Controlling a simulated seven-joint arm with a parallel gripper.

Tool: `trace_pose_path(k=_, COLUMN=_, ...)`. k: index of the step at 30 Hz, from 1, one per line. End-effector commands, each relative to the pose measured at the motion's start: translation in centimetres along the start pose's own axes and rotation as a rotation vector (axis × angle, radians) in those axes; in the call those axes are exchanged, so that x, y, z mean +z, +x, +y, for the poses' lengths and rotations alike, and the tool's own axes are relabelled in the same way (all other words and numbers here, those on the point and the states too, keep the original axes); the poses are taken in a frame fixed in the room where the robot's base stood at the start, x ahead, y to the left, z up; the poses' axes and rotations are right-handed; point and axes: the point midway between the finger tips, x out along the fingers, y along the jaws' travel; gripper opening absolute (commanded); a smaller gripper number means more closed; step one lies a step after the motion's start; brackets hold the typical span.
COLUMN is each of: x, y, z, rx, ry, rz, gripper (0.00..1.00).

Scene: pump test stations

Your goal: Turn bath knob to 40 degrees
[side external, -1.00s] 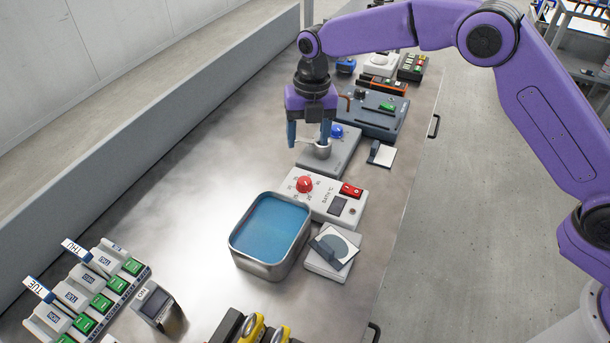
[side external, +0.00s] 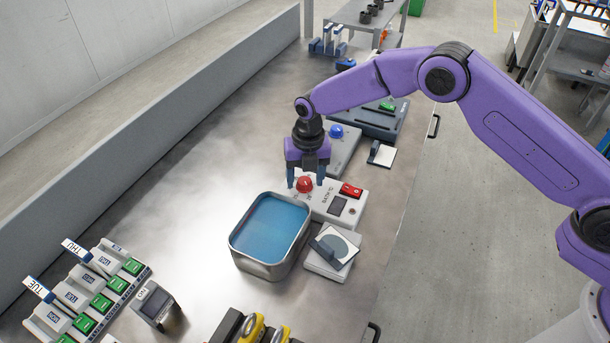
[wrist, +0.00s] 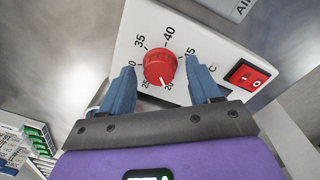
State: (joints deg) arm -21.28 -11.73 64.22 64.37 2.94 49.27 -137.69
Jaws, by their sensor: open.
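The bath knob (side external: 304,184) is a round red dial on the white bath control box (side external: 351,206). In the wrist view the red knob (wrist: 160,66) sits on the panel with printed numbers around it, among them 20, 25, 35, 40 and 45. A small white mark shows near the knob's lower edge, toward the 20. My gripper (side external: 306,184) is open, with its blue fingers on either side of the knob. In the wrist view the fingers of my gripper (wrist: 162,86) stand apart from the knob, with gaps on both sides. The number at the left is partly hidden by a finger.
A metal bath of blue liquid (side external: 240,253) stands beside the box. A red rocker switch (side external: 351,190) and a dark display (side external: 337,205) are on the box. A grey unit with a blue button (side external: 336,131) stands behind.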

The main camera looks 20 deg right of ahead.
Motion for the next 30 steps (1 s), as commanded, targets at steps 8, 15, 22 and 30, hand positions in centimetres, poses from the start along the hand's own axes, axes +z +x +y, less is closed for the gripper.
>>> trace_pose_path(k=8, x=0.01, y=-0.05, z=0.02, rx=0.001, ry=0.0, rz=0.0, gripper=0.17)
trace_pose_path(k=15, x=0.01, y=-0.06, z=0.04, rx=0.001, ry=0.006, rz=-0.001, gripper=0.06)
trace_pose_path(k=22, x=0.01, y=-0.08, z=0.06, rx=0.001, ry=0.073, rz=-0.005, gripper=0.06)
trace_pose_path(k=30, x=0.04, y=-0.1, z=0.08, rx=0.002, ry=0.271, rz=-0.016, gripper=0.06)
